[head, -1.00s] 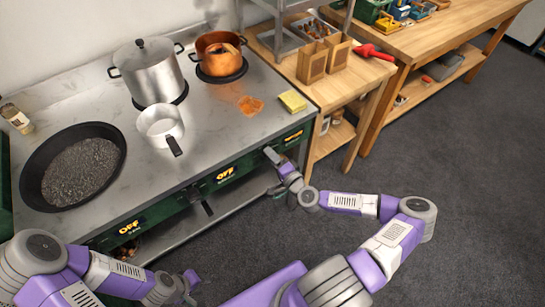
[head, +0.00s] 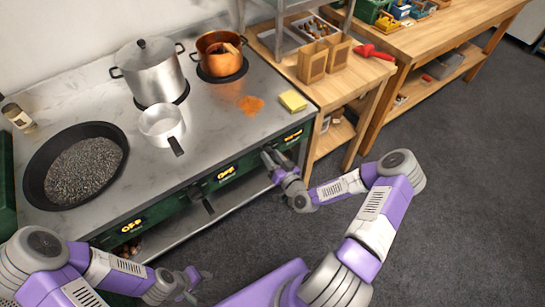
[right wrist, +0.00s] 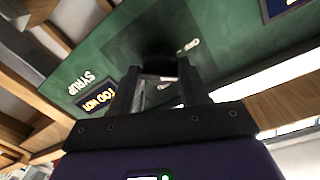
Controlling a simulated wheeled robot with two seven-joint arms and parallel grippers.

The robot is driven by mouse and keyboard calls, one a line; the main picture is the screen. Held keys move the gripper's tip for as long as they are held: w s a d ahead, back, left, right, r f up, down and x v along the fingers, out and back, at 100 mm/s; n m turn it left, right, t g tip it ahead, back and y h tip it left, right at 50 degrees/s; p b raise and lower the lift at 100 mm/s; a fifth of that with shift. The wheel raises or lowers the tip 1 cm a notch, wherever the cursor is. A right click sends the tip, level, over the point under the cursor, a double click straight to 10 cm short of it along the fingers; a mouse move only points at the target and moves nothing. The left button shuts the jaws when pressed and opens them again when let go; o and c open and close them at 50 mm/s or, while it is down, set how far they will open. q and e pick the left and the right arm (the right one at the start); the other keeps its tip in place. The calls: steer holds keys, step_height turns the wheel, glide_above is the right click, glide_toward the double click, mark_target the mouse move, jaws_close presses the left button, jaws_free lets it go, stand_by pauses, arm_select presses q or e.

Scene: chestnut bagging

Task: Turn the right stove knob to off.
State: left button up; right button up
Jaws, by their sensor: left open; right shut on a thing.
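In the head view my right gripper (head: 270,159) is at the right end of the stove front and covers the knob. The knob's display (right wrist: 97,102) appears to read TOO HOT, upside down in the wrist view, with SYRUP lettering beside it. It glows orange in the head view (head: 293,135). My left gripper (head: 197,279) is open and empty, low in front of the stove.
The other two displays (head: 226,173) (head: 131,225) read OFF. On the stove stand a copper pot (head: 219,58), a steel pot (head: 150,72), a saucepan (head: 161,125) and a dark pan (head: 34,185). A wooden table (head: 335,88) stands right of the stove. The floor in front is clear.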

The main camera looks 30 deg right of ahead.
steer(key=n, duration=0.1)
steer(key=n+b, duration=0.1)
steer(key=n, duration=0.1)
steer(key=shift+w+a+r+n, duration=0.1)
steer(key=shift+a+n, duration=0.1)
steer(key=shift+n, duration=0.1)
steer(key=shift+n+b, duration=0.75)
steer(key=shift+n, duration=0.95)
steer(key=o, duration=1)
steer(key=shift+s, duration=0.2)
steer(key=s+p, duration=0.1)
steer(key=s, duration=0.6)
steer(key=shift+s, duration=0.2)
